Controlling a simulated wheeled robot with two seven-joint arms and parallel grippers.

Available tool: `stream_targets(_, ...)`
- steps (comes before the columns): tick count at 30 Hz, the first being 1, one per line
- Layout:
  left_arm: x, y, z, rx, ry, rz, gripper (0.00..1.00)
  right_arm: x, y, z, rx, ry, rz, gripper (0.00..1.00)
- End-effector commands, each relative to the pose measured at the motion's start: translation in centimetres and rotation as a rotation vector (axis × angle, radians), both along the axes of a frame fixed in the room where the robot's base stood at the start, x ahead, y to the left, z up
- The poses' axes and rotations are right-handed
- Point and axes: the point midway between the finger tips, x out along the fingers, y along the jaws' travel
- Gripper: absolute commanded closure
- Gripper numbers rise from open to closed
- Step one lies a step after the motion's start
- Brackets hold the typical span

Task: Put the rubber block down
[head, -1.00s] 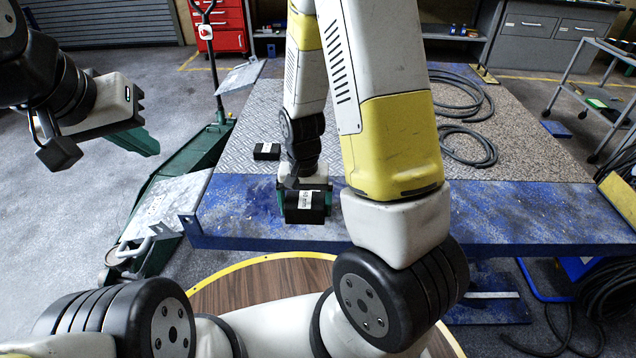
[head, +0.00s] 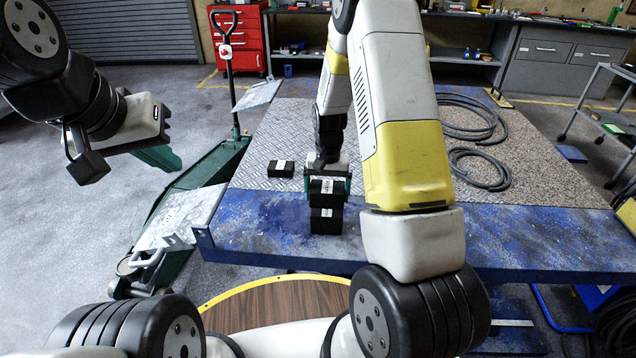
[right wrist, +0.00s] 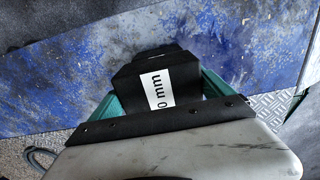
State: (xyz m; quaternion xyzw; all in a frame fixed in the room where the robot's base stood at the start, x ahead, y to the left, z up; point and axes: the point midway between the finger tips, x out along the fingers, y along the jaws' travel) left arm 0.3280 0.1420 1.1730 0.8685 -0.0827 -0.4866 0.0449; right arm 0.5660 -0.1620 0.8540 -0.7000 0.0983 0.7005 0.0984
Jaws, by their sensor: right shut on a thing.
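The rubber block (head: 328,193), black with a white label, is in my right gripper (head: 328,184) in the head view. In the right wrist view the green fingers (right wrist: 160,100) are shut on its sides, and its label (right wrist: 158,90) reads "0 mm". A second black block (head: 327,222) stands directly below it at the blue platform's front edge; its end (right wrist: 150,53) shows past the held block. I cannot tell whether the two touch. A third black block (head: 281,168) lies on the tread plate. My left gripper (head: 158,156) hangs empty at the left, its opening unclear.
The blue platform (head: 480,230) has free room right of the blocks. Coiled black cable (head: 480,165) lies on its far right. The green trolley jack (head: 190,190) with its upright handle (head: 229,70) stands along the platform's left side. A trolley (head: 600,110) stands at the right.

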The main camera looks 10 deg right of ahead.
Motion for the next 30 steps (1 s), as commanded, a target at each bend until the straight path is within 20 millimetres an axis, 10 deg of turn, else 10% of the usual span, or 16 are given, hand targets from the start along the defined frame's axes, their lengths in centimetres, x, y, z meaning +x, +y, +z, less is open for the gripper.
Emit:
stream_targets(20, 0.0, 0.0, 0.0, 0.000, 0.000, 0.000, 1.00, 0.6, -0.2, -3.8, -0.001, -0.002, -0.001, 0.77)
stream_targets(21, 0.0, 0.0, 0.0, 0.000, 0.000, 0.000, 1.00, 0.5, -0.3, -3.9, 0.000, -0.001, -0.001, 0.05)
stream_targets(30, 0.0, 0.0, 0.0, 0.000, 0.000, 0.000, 1.00, 0.6, -0.2, -3.7, 0.000, -0.001, -0.001, 0.00)
